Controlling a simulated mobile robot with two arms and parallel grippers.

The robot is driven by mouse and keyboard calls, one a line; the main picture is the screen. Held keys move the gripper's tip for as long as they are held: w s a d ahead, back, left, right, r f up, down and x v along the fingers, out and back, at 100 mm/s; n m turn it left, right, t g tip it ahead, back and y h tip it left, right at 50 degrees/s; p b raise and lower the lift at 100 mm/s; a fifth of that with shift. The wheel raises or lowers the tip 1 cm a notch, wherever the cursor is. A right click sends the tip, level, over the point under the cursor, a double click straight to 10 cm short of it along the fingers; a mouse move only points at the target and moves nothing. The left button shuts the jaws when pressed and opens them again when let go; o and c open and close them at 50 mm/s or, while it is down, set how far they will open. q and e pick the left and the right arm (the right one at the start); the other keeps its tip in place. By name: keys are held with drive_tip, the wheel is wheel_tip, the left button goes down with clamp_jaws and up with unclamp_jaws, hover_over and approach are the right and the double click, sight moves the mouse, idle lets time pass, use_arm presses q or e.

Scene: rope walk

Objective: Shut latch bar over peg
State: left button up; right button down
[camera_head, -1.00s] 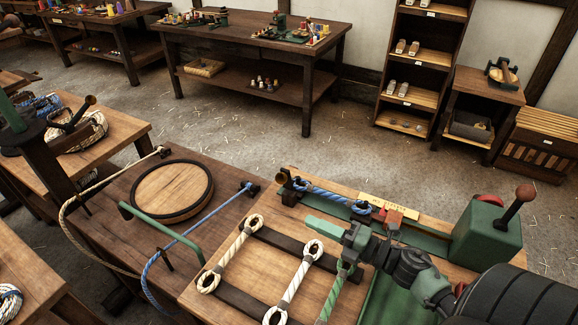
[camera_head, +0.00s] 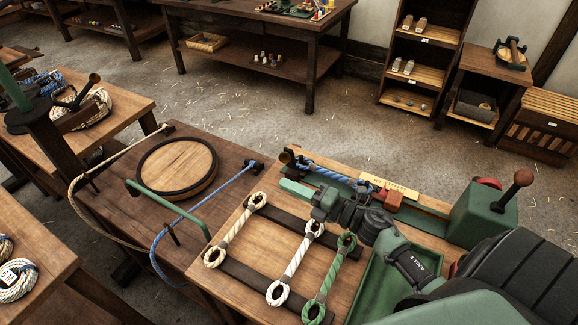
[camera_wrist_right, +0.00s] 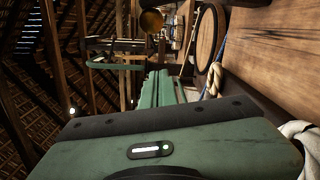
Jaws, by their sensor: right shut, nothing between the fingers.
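My right gripper (camera_head: 285,184) is shut and empty, its green fingers pointing left. It is above the back left of the wooden bench, just in front of the green rail (camera_head: 345,183) that carries a blue rope. A brass round end (camera_head: 287,156) sits at the rail's left end, just beyond the fingertips; it also shows in the right wrist view (camera_wrist_right: 151,21), past the fingers (camera_wrist_right: 160,90). I cannot tell for sure which part is the latch bar or the peg. A bent green rod (camera_head: 165,208) stands over the left table. My left gripper is out of view.
White and green eyed ropes (camera_head: 295,262) lie across black strips on the bench. A red block (camera_head: 390,200) and a green box with a lever (camera_head: 484,215) stand on the right. A round wooden lid (camera_head: 177,167) is on the left table.

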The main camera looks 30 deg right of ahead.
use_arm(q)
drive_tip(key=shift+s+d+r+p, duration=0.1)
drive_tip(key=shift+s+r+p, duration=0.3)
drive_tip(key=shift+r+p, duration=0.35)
use_arm(e)
drive_tip(key=shift+w+d+r, duration=0.15)
drive_tip(key=shift+w+d, duration=0.2)
drive_tip(key=shift+w, duration=0.35)
drive_tip(key=shift+w+d+r, duration=0.1)
drive_tip(key=shift+w+d, duration=0.25)
drive_tip(key=shift+w, duration=0.35)
drive_tip(key=shift+w+d+r, duration=0.15)
drive_tip(key=shift+w+d, duration=0.2)
drive_tip(key=shift+w, duration=0.35)
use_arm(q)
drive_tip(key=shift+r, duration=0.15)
use_arm(e)
drive_tip(key=shift+r, duration=0.1)
